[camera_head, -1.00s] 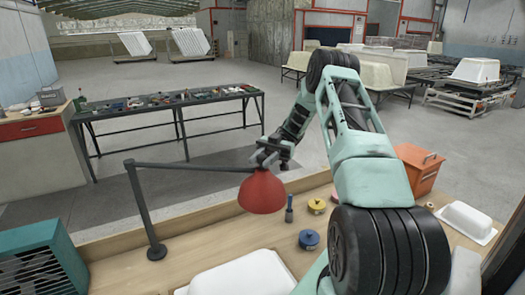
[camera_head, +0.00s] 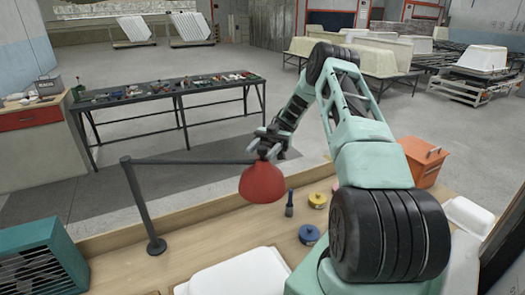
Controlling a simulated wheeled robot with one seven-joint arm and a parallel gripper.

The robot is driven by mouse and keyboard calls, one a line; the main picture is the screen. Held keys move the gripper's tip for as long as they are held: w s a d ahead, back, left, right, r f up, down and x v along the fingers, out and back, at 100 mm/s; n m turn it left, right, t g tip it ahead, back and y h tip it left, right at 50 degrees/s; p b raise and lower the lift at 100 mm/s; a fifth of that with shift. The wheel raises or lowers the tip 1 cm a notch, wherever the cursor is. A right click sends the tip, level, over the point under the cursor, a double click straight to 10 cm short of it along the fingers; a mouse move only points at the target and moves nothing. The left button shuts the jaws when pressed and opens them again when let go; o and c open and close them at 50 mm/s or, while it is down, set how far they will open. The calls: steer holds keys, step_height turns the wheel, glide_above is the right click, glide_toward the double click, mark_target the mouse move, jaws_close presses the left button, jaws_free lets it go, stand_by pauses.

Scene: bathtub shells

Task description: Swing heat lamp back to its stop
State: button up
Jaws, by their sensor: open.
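The heat lamp has a red dome shade (camera_head: 263,184) at the end of a thin, nearly level dark swing arm (camera_head: 190,162). The swing arm reaches right from a dark upright post (camera_head: 139,202) with a round base on the wooden bench (camera_head: 190,232). The shade hangs above the bench near its far edge. My gripper (camera_head: 266,150) is open at the top of the shade, by the outer end of the swing arm. Its fingers overlap the lamp's top in the picture; I cannot tell whether they touch it.
A dark-handled tool (camera_head: 289,204), a blue tin (camera_head: 309,235) and a yellow tin (camera_head: 317,200) stand right of the shade. A white shell (camera_head: 240,273) lies in front. A teal slatted box (camera_head: 40,265) is at left, an orange box (camera_head: 422,163) at right.

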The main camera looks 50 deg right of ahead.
step_height(320, 180, up, 10)
steer(key=shift+b, duration=0.65)
